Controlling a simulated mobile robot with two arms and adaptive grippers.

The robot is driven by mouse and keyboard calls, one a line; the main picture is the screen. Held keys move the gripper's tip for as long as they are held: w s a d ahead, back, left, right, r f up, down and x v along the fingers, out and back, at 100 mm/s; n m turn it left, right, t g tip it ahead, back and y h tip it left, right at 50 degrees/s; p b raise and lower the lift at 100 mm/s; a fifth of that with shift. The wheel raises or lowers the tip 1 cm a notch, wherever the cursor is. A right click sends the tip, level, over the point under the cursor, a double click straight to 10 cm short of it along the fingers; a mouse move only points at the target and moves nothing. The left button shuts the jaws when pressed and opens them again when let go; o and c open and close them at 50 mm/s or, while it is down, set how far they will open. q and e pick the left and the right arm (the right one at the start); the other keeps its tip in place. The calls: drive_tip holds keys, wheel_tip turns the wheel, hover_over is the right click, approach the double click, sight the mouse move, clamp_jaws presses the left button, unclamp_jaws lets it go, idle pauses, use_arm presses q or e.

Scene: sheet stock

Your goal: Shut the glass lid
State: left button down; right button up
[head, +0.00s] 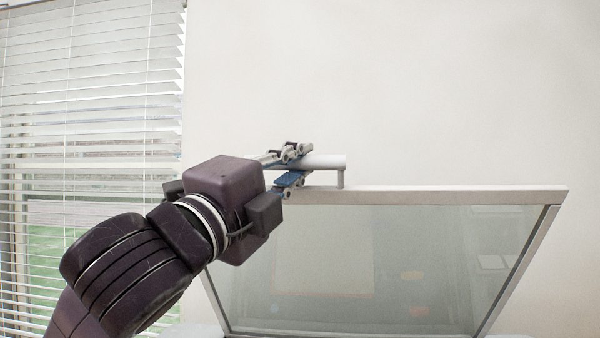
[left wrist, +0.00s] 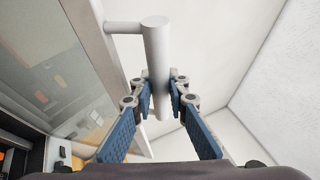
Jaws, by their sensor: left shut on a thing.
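The glass lid (head: 390,260) stands raised and tilted in the head view, a grey-framed pane with a light bar handle (head: 325,161) on its top edge. My left gripper (head: 293,167) is at the handle, with its fingers above and below the bar, shut on it. In the left wrist view, the handle (left wrist: 156,55) runs between the two blue-padded fingers of the gripper (left wrist: 162,100), and the lid's glass (left wrist: 50,60) is to the left. My right gripper is in neither view.
A window with white blinds (head: 90,120) is at the left. A plain pale wall (head: 420,90) is behind the lid. The space above and to the right of the handle is clear. In the left wrist view, dark equipment with an orange patch shows at the lower left.

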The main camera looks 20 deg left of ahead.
use_arm(q)
drive_tip(key=shift+s+d+f+b, duration=0.2)
drive_tip(key=shift+s+f+b, duration=0.25)
drive_tip(key=shift+s+f, duration=0.3)
drive_tip(key=shift+r, duration=0.15)
drive_tip(key=c, duration=2.2)
unclamp_jaws()
drive_tip(key=shift+o, duration=0.4)
